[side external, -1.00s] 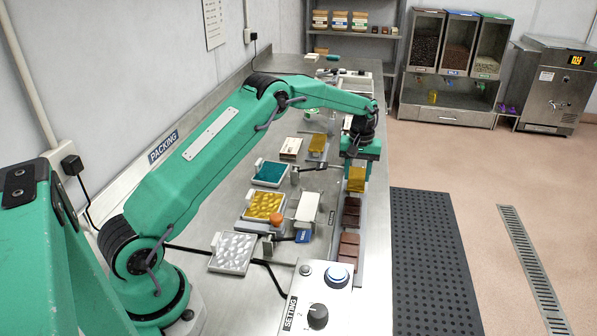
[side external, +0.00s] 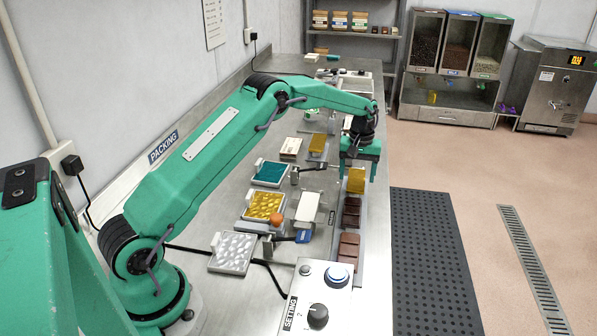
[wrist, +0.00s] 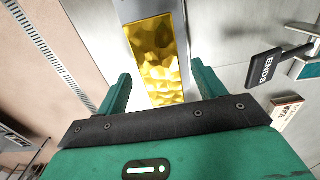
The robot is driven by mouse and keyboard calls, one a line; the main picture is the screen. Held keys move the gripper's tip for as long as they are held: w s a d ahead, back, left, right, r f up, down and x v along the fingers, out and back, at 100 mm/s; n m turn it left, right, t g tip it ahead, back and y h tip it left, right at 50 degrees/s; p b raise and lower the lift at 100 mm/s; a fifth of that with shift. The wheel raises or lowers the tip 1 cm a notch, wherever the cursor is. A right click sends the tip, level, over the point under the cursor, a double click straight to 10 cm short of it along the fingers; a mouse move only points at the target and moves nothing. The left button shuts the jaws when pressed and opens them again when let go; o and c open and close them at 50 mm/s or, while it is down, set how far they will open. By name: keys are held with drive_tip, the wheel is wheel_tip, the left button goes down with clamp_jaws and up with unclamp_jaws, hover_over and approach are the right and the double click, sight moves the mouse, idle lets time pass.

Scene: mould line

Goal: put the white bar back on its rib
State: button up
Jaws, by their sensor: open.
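A flat white bar-shaped piece (side external: 307,208) lies on the steel bench right of the gold mould; I take it to be the white bar. A line of bars runs along the bench's right edge: a gold bar (side external: 356,180), a dark brown bar (side external: 350,212) and a lighter brown bar (side external: 348,247). My gripper (side external: 361,174) is above the far end of this line, by the gold bar. In the wrist view my gripper (wrist: 162,82) is open, with its fingers on either side of the gold bar (wrist: 160,58) and nothing held. The rib under the bars is mostly hidden.
Teal (side external: 270,173), gold (side external: 264,206) and silver (side external: 233,250) moulds stand left of the line. A control box (side external: 318,300) stands at the near end.

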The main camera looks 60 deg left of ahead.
wheel_tip(320, 180, up, 8)
idle(0.6)
drive_tip(key=s+d+r+m+t, duration=0.15)
drive_tip(key=s+d+r, duration=0.25)
drive_tip(key=s+r, duration=0.45)
drive_tip(key=s+d+r+m+t, duration=0.1)
drive_tip(key=s+d+r+m, duration=0.25)
drive_tip(key=s+r, duration=0.5)
drive_tip(key=s+d+f+m+t, duration=0.1)
drive_tip(key=s+d+f+m, duration=0.1)
drive_tip(key=s, duration=0.8)
drive_tip(key=s+d+f+m+t, duration=0.2)
drive_tip(key=s, duration=0.9)
drive_tip(key=shift+s, duration=0.15)
